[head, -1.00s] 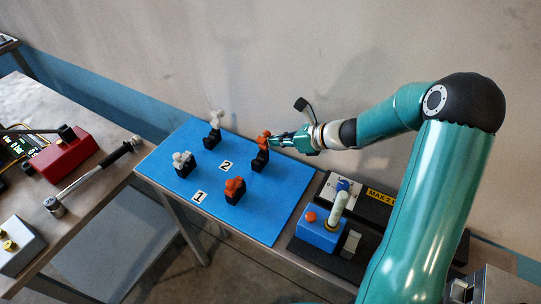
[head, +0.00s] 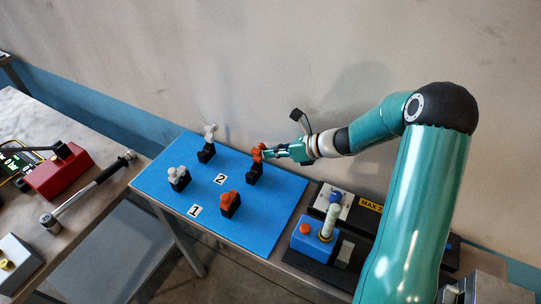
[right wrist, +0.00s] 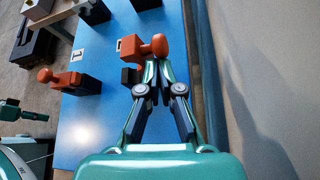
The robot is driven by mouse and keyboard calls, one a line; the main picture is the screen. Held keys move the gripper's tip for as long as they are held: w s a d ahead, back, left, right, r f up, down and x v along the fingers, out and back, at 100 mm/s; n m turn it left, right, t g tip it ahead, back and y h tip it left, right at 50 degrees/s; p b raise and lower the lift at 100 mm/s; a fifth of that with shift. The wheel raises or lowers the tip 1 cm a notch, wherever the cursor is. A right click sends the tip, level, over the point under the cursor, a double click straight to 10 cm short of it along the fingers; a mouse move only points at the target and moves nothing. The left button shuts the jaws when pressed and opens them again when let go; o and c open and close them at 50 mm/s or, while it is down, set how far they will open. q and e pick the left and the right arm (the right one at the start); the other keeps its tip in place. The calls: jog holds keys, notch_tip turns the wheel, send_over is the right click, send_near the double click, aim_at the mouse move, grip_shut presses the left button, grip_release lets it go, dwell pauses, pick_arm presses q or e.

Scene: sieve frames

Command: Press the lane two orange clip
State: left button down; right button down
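The lane two orange clip (head: 258,153) stands on a black base at the wall side of the blue board (head: 276,227), by the label 2. In the right wrist view the same clip (right wrist: 157,45) has a round knob just beyond my fingertips. My right gripper (head: 267,153) comes from the right, at the clip's upper part. In the right wrist view its fingers (right wrist: 157,66) converge with tips together, apparently touching the clip; a firm grasp does not show. A small teal part at the left edge of that view may be my left gripper; its fingers are unclear.
The lane one orange clip (head: 230,198) and two pale clips (head: 210,131) (head: 178,174) stand on the same board. A blue box with a lever (head: 314,242) is to the right. The wall is close behind.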

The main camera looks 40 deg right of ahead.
jog(key=shift+w+r, duration=0.2)
jog(key=shift+r, duration=0.7)
jog(key=shift+f, duration=0.1)
jog(key=shift+s+d, duration=0.1)
jog(key=v, duration=0.7)
jog(key=shift+s, duration=0.15)
